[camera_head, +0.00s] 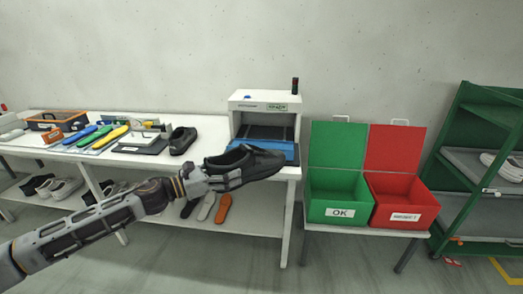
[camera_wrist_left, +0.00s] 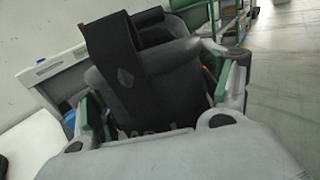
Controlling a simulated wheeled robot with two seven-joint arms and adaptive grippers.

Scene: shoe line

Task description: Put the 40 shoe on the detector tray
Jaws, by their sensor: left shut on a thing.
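A black shoe (camera_head: 262,163) is held in my left gripper (camera_head: 232,176), in front of the detector. In the left wrist view the dark shoe (camera_wrist_left: 170,85) sits between the green-padded fingers of the left gripper (camera_wrist_left: 150,100), which is shut on it. No size number is legible on it. The detector (camera_head: 264,104) is a white box with a dark opening on the bench. Its blue tray (camera_head: 290,152) extends from the opening, partly hidden behind the shoe. The shoe appears above the tray's front edge; I cannot tell whether they touch. My right gripper is not in view.
Another dark shoe (camera_head: 182,140) stands on the white bench (camera_head: 205,155), left of the detector. Right are an open green OK bin (camera_head: 340,190), an open red bin (camera_head: 402,194) and a green rack (camera_head: 475,150).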

